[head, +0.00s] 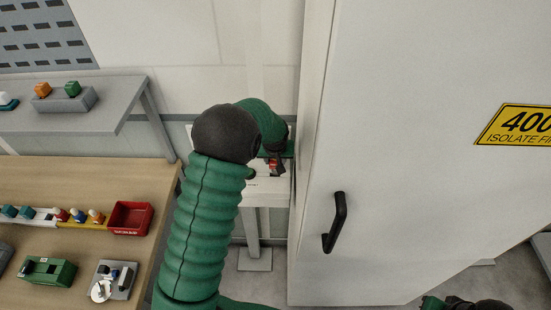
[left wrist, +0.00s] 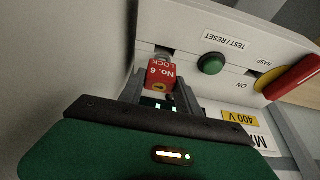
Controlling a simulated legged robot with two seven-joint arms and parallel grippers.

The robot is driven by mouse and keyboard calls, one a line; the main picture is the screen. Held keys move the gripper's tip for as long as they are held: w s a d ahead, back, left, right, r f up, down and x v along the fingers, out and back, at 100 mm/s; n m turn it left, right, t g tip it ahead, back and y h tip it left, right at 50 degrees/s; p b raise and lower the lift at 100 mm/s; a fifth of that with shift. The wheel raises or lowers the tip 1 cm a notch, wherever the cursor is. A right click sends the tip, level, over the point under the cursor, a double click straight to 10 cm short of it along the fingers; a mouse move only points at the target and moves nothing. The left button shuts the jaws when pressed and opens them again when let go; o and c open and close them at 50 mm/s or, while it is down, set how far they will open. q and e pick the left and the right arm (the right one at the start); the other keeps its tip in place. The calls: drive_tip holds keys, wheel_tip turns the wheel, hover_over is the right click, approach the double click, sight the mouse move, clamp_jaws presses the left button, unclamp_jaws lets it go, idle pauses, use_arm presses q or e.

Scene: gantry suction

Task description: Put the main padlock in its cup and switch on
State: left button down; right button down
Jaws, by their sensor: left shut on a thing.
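A red padlock (left wrist: 160,73) marked "No. 6 LOCK" is between the fingers of my left gripper (left wrist: 159,93), which is shut on it. It is close against the face of a white switch box (left wrist: 221,79). The box has a red handle (left wrist: 293,77) on a yellow base, with the words HASP and ON beside it. In the head view my left gripper (head: 273,164) is at the box beside the tall cabinet, partly hidden by my arm. I cannot make out the padlock's cup for certain. My right gripper's fingers do not show.
A green button (left wrist: 211,63) sits under the words TEST/RESET. The tall white cabinet (head: 400,120) with a black handle (head: 335,222) stands close on the right. A wooden bench (head: 80,245) at left holds a red tray (head: 130,217), small coloured items and a green device (head: 48,270).

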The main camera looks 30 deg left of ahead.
use_arm(q)
drive_tip(key=shift+s, duration=0.2)
drive_tip(key=shift+f, duration=0.1)
drive_tip(key=shift+f+b, duration=1.6)
drive_tip(key=shift+f, duration=0.4)
drive_tip(key=c, duration=0.8)
unclamp_jaws()
drive_tip(key=shift+r, duration=0.1)
drive_tip(key=shift+o, duration=0.2)
drive_tip(key=b+v, duration=0.2)
drive_tip(key=v, duration=1.4)
drive_tip(key=shift+d+r+b, duration=0.2)
drive_tip(key=shift+r+b, duration=0.15)
